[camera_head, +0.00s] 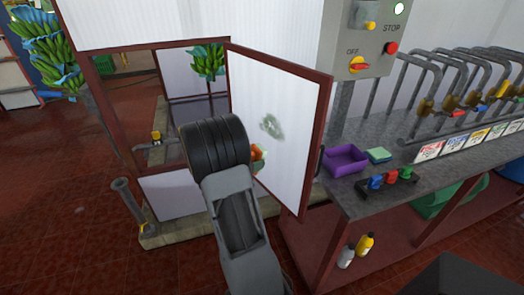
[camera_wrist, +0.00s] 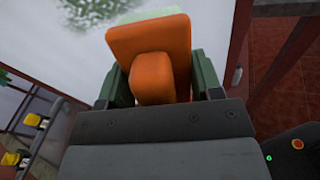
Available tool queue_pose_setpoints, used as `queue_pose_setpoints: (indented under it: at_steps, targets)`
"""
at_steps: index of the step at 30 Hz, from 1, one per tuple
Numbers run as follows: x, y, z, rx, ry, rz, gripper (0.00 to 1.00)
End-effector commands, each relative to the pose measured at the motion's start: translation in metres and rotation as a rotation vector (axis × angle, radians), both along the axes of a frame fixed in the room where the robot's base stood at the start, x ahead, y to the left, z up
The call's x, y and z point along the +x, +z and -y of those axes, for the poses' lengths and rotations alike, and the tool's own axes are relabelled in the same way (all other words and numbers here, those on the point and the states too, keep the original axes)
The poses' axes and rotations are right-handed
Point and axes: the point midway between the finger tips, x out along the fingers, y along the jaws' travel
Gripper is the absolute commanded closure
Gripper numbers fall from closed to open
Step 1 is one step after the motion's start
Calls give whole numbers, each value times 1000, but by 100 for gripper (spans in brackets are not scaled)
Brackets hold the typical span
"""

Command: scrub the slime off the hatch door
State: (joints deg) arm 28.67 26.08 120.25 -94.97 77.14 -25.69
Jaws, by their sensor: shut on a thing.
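The hatch door (camera_head: 290,165) is a white panel in a dark red frame, standing open. A grey-green slime smear (camera_head: 270,125) is on its face, above centre; green slime (camera_wrist: 88,12) also shows at the upper left of the wrist view. My gripper (camera_wrist: 150,88) is shut on an orange scrubber (camera_wrist: 150,38), its handle between the dark green fingers. In the head view the scrubber (camera_head: 257,153) is partly hidden by my arm and appears below and left of the slime. I cannot tell whether its far face touches the door.
A grey bench (camera_head: 400,205) at right holds a purple tray (camera_head: 345,160), a green sponge (camera_head: 379,155) and coloured valves (camera_head: 390,177). A control box (camera_head: 370,40) stands above it. Two bottles (camera_head: 365,243) are below. A grey pipe post (camera_head: 130,200) stands left. Banana bunches hang behind.

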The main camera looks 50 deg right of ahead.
Motion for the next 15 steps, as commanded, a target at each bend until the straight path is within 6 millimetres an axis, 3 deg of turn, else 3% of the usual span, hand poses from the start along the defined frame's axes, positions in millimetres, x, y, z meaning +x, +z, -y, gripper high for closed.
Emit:
queue_pose_setpoints:
  at_steps: [3, 6, 15]
  targets:
    - [-10, 31, 16, -74, 8, -16, 60]
    - [-15, 49, 22, -107, 12, -29, 60]
    - [-24, 66, 39, -135, 10, -42, 60]
